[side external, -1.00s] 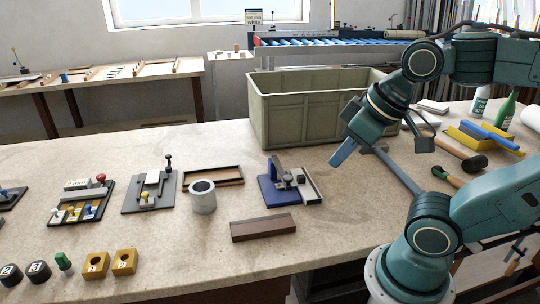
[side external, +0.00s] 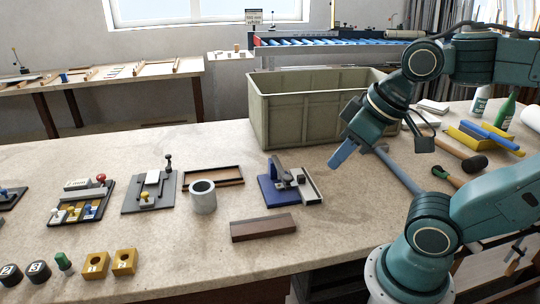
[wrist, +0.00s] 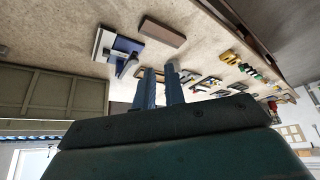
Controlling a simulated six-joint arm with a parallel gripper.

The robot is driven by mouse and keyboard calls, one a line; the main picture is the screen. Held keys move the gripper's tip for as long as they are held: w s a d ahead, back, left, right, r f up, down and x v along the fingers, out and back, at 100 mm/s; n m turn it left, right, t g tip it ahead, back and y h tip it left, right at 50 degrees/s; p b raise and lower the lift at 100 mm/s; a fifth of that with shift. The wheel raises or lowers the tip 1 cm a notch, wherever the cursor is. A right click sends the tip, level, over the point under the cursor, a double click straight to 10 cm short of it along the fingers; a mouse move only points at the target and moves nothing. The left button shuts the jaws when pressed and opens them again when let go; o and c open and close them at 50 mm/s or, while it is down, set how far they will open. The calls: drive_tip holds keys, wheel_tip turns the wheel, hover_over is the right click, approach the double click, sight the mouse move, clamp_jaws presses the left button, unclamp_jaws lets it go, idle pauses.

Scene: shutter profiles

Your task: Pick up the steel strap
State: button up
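I cannot single out the steel strap with certainty. A blue fixture (side external: 272,192) on the bench carries a grey, upright metal piece (side external: 280,171) and has a pale strip (side external: 311,186) along its right side. The fixture also shows in the wrist view (wrist: 128,45), with the pale strip (wrist: 103,43) at its left edge. My gripper (side external: 335,166) is in the air to the right of the fixture, in front of the crate. In the wrist view its two blue fingers (wrist: 160,68) stand apart with a narrow gap, and I see nothing held between them.
A large olive crate (side external: 300,115) stands behind the fixture. A brown block (side external: 263,228) lies in front, and a grey cup (side external: 203,197) and a shallow brown tray (side external: 226,176) lie left. A mallet (side external: 472,161) and bottles are at right. The front centre of the bench is clear.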

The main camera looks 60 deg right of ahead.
drive_tip(key=o, duration=0.7)
drive_tip(key=shift+c, duration=0.2)
drive_tip(key=w+d+m+g, duration=0.45)
drive_tip(key=w+d, duration=0.35)
drive_tip(key=w, duration=0.3)
drive_tip(key=w+d+f+m+g+y, duration=0.1)
drive_tip(key=w+d+f+m, duration=0.2)
drive_tip(key=d, duration=0.4)
drive_tip(key=w+d+f+m+g, duration=0.1)
drive_tip(key=w+d+f+m, duration=0.1)
drive_tip(key=w+d+f, duration=0.3)
drive_tip(key=shift+n, duration=0.25)
drive_tip(key=shift+s+d+f, duration=0.1)
drive_tip(key=shift+s+f, duration=0.25)
drive_tip(key=shift+f, duration=1)
drive_tip(key=shift+s+a+f, duration=0.1)
drive_tip(key=shift+s+f, duration=0.3)
drive_tip(key=shift+f, duration=1)
drive_tip(key=shift+s+d+f, duration=0.1)
drive_tip(key=shift+s+f, duration=0.25)
drive_tip(key=shift+f, duration=1)
drive_tip(key=shift+f, duration=0.1)
